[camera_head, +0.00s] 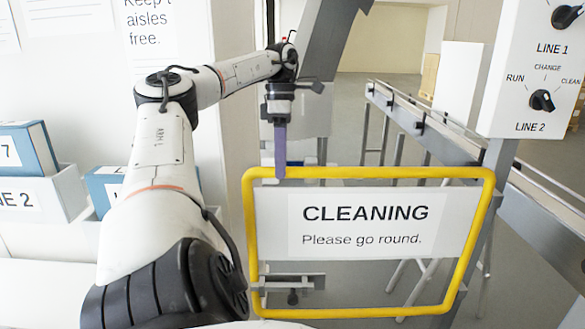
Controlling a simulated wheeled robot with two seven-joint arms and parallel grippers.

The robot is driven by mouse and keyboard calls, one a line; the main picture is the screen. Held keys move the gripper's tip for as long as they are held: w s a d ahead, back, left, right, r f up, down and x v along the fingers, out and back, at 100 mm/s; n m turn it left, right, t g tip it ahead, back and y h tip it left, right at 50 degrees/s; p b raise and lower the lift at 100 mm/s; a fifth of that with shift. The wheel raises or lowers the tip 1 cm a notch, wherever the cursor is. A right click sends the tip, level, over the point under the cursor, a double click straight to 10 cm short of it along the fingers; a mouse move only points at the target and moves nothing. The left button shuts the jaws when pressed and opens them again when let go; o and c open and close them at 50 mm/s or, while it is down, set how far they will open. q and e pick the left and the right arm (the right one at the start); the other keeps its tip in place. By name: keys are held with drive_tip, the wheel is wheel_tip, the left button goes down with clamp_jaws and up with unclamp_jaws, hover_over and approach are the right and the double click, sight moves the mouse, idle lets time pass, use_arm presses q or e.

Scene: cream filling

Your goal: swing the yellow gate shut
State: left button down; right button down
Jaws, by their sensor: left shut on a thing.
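The yellow gate (482,218) is a rounded yellow frame with a white sign (365,222) reading "CLEANING, Please go round." It stands upright across the gap in front of me. A grey latch-like bracket (290,283) shows at its lower left side. My left gripper (280,172) points down at the gate's top bar near its left corner and is shut on that bar. Its fingertips overlap the bar in the picture. My right gripper is not in view.
A grey rail or conveyor (440,135) runs along the right behind the gate. A white control panel (535,70) with black knobs stands at the upper right. Binders in white holders (40,195) are on the left. Open floor lies beyond.

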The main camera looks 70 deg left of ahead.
use_arm(q)
drive_tip(key=shift+w+a+r, duration=0.15)
drive_tip(key=shift+a+r, duration=0.2)
drive_tip(key=c, duration=1.8)
unclamp_jaws()
drive_tip(key=shift+o, duration=1.3)
drive_tip(key=shift+w+a+f, duration=0.1)
drive_tip(key=shift+a+f, duration=0.05)
drive_tip(key=shift+f, duration=0.05)
drive_tip(key=p+v, duration=0.5)
drive_tip(key=v, duration=0.5)
drive_tip(key=shift+r+p, duration=0.15)
drive_tip(key=shift+p, duration=0.25)
